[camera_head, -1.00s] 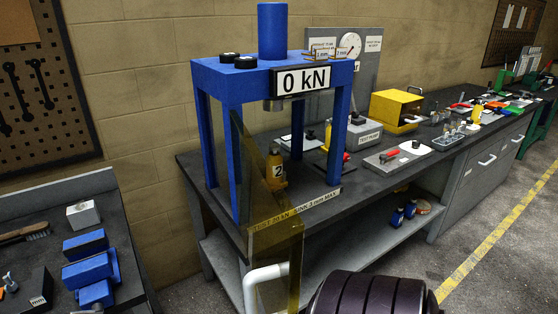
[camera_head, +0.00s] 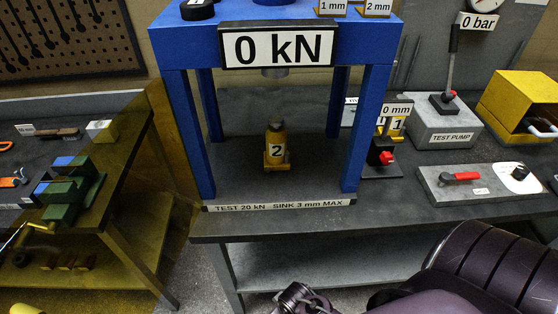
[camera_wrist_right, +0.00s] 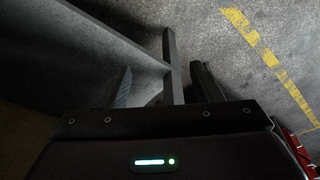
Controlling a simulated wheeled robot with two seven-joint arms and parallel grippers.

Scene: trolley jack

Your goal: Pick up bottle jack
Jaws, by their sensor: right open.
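A yellow bottle jack (camera_head: 276,150) marked 2 stands upright on the bench inside the blue press frame (camera_head: 182,130), below the ram. The press sign reads 0 kN. Another yellow jack (camera_head: 397,126), marked 1, shows partly behind the press's right front post, near a 0 mm sign. My right gripper (camera_wrist_right: 161,78) is open and empty in the right wrist view, with the floor and the bench's lower structure beyond its fingers. In the head view my right arm (camera_head: 480,265) is at the lower right, in front of the bench and apart from jack 2. My left gripper is not in view.
The press posts flank jack 2; its front is open above a label strip (camera_head: 280,205). To the right are a grey test pump (camera_head: 441,130), a plate with a red handle (camera_head: 475,188) and a yellow box (camera_head: 520,100). A translucent yellow panel (camera_head: 150,200) is at the left.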

